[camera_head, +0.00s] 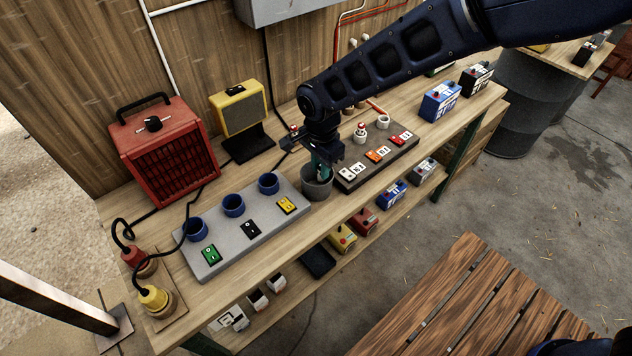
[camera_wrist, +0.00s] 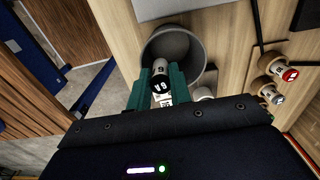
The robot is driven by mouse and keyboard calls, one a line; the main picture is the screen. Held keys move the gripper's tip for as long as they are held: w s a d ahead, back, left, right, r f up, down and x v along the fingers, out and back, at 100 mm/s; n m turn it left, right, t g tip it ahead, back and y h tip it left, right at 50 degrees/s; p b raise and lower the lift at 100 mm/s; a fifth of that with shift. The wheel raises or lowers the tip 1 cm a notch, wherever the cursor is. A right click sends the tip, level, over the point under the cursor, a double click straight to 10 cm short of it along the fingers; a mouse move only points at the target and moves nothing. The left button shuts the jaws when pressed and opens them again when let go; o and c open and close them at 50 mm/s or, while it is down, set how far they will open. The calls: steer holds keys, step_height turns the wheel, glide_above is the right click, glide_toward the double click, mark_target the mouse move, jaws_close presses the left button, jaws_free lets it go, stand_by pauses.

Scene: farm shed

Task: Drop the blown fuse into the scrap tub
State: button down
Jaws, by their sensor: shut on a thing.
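The grey scrap tub (camera_head: 318,188) stands on the workbench between the grey socket panel and the dark fuse board. My gripper (camera_head: 320,162) points down over the tub, its teal fingertips at the tub's mouth. In the wrist view, my gripper (camera_wrist: 160,80) is shut on a small cylindrical fuse (camera_wrist: 160,78) with a black, marked end. The fuse shows in front of the open grey tub (camera_wrist: 193,50); its height relative to the rim is hard to judge. In the head view the fuse is hidden by the fingers and tub.
The dark fuse board (camera_head: 376,160) holds white, orange and red switches and upright fuses close to the tub's right. The grey socket panel (camera_head: 225,256) with blue sockets lies to its left. A red heater (camera_head: 165,150) and yellow lamp (camera_head: 240,108) stand behind.

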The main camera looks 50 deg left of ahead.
steer(key=shift+f, duration=0.15)
steer(key=c, duration=1.2)
jaws_free()
step_height(320, 180, up, 11)
steer(key=shift+f, duration=0.1)
